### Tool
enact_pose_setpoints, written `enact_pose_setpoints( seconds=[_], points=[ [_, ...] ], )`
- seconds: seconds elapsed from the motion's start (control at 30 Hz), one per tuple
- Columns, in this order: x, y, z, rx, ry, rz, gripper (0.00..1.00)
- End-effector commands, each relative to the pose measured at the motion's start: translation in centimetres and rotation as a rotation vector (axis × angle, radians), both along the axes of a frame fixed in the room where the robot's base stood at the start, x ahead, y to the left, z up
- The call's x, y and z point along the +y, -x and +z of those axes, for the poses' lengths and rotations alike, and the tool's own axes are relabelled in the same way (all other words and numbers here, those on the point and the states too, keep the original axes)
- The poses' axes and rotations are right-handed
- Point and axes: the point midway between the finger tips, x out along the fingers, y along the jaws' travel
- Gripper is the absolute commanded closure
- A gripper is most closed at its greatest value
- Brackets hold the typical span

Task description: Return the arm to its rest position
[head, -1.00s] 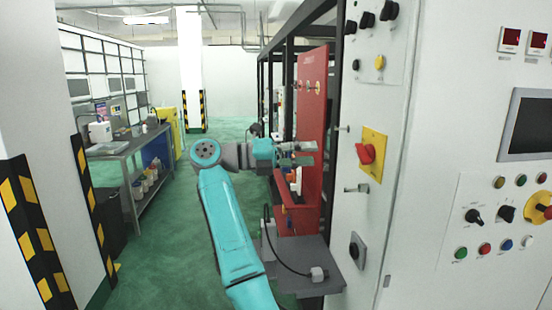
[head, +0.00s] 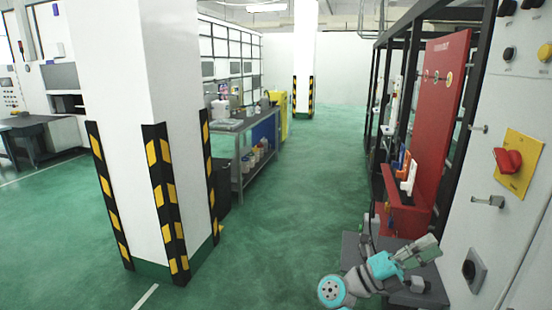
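My arm (head: 380,268) shows in the head view at the lower right, teal with grey joints. It is low in the picture, and most of it is below the lower edge. My gripper (head: 428,248) is at its end, in front of the grey shelf below the red panel. The fingers are small and seen at an angle, so I cannot tell whether they are open or shut. No held object can be made out.
The red panel (head: 446,110) and the white cabinet (head: 497,225) with a red rotary switch (head: 508,160) stand close on the right. A white pillar (head: 135,90) with black-yellow guards is at left. A workbench (head: 240,150) stands behind it. Green floor (head: 310,190) is clear in the middle.

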Motion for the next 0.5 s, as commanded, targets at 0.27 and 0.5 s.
enact_pose_setpoints(
  seconds=[0.27,0.5],
  points=[
    [1.5,5.0,-6.5,0.194,0.184,0.081,0.61],
    [3.3,9.7,-11.1,0.374,0.325,0.163,0.61]
  ],
)
